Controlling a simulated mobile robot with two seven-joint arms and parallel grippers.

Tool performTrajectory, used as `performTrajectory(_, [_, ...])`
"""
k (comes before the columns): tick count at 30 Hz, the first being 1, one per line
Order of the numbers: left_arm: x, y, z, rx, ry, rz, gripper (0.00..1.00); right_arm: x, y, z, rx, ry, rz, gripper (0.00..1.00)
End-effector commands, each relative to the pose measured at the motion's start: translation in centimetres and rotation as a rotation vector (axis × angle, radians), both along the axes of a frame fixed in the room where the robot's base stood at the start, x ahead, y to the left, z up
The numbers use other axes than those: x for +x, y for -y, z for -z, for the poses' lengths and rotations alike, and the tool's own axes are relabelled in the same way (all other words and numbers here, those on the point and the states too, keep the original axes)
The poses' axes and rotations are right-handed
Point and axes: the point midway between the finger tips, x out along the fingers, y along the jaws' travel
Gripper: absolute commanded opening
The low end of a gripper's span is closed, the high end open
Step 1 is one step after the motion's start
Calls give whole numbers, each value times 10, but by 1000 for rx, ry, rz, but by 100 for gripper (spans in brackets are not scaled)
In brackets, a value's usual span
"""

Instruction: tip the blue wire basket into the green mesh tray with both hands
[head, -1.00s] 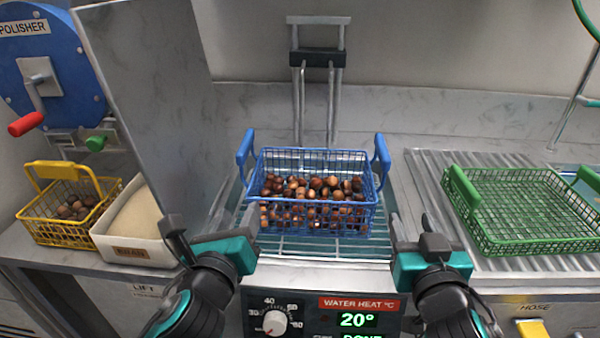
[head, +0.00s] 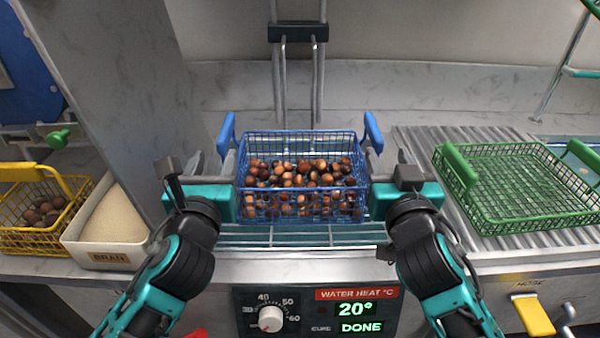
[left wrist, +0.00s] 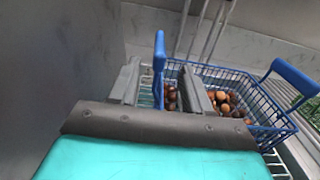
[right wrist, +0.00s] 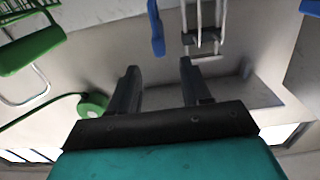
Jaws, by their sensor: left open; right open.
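The blue wire basket (head: 300,208) holds many brown chestnuts and sits upright on a wire rack in front of a metal frame. It has a blue handle on each side. My left gripper (head: 212,165) is open at the left handle (head: 226,134); in the left wrist view that handle (left wrist: 159,62) stands between the fingers. My right gripper (head: 389,162) is open just below the right handle (head: 373,132); in the right wrist view a blue handle (right wrist: 155,30) shows beyond the fingertips. The green mesh tray (head: 520,222) lies empty to the right.
The green tray is on a ribbed metal drainboard (head: 425,150). At left are a white bran box (head: 105,256) and a yellow basket of chestnuts (head: 75,185), beside a grey metal panel (head: 110,80). The control panel (head: 320,312) below the rack reads 20° and DONE.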

Motion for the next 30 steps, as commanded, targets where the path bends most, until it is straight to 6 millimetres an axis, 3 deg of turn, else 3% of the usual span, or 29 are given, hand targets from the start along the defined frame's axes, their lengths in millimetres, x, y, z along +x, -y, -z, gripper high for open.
performTrajectory(9, [62, -1, -1, -1, 1, -1, 48, 62, -2, -1, -3, 2, 0, 48])
performTrajectory(15, [88, -2, 0, -3, 0, -1, 48, 89, -3, 0, -2, 0, -1, 48])
performTrajectory(21, [100, -2, 0, -1, -1, 0, 48, 100, -3, 0, 0, 0, -1, 48])
performTrajectory(30, [101, -2, 0, -1, 0, 0, 48, 101, -3, 0, 0, 0, -1, 48])
